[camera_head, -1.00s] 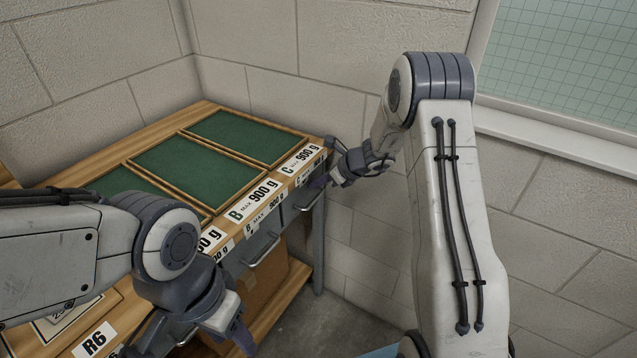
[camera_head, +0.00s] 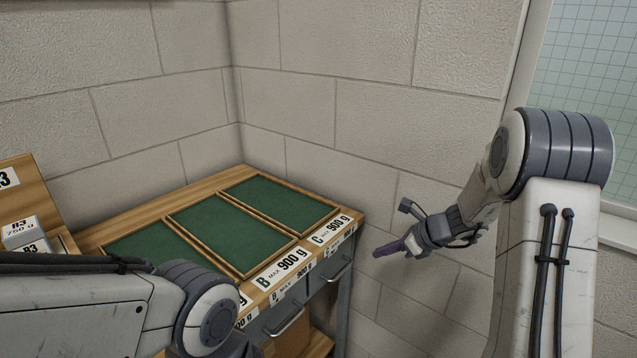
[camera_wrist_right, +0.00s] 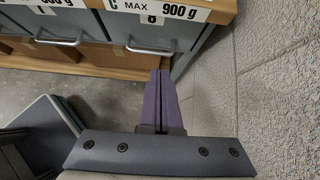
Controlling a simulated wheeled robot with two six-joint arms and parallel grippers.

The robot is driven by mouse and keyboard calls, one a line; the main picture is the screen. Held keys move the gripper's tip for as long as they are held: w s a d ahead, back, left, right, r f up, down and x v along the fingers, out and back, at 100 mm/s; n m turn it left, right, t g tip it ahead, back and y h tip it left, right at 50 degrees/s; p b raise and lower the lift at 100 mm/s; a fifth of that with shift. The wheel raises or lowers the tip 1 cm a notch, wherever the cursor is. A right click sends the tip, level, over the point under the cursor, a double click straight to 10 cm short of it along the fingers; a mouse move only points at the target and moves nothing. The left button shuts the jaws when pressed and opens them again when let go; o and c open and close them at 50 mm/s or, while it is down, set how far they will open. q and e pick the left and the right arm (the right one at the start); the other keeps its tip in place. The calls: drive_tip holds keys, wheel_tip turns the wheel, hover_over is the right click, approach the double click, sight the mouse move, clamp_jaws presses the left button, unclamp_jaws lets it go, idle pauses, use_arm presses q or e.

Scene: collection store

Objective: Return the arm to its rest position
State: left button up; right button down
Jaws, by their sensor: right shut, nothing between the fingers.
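My right gripper (camera_head: 388,249) is to the right of the workbench's right corner, in front of the block wall, with its fingers pointing left towards the drawers. In the right wrist view its purple fingers (camera_wrist_right: 165,100) lie together with nothing between them. The front of the bench with its drawers lies ahead of the fingertips, apart from them. My left arm (camera_head: 150,305) comes in from the left in front of the bench. Its gripper is below the bottom edge of the head view.
The workbench (camera_head: 170,201) carries green-lined trays (camera_head: 275,203) labelled B and C, MAX 900 g. Grey drawers with handles (camera_head: 285,321) are below. A box marked B3, 750 g (camera_head: 22,232) stands at the left. The block wall (camera_head: 370,150) closes off the back and right.

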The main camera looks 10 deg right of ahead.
drive_tip(key=s+a+r+n+g+p, duration=0.3)
drive_tip(key=s+a+r+n, duration=0.2)
drive_tip(key=s+a+n, duration=0.4)
drive_tip(key=s+a+r+n+g+p, duration=0.3)
drive_tip(key=s+a+r+n, duration=0.35)
drive_tip(key=a, duration=0.45)
drive_tip(key=s+r+n+h+p, duration=0.2)
drive_tip(key=s+n, duration=0.7)
drive_tip(key=s+r+n+h+p, duration=0.3)
drive_tip(key=s+n, duration=0.6)
drive_tip(key=n, duration=0.1)
drive_tip(key=shift+s+a+r+g, duration=0.15)
drive_tip(key=shift+a+r+g, duration=0.05)
drive_tip(key=shift+g, duration=0.1)
drive_tip(key=shift+a, duration=0.1)
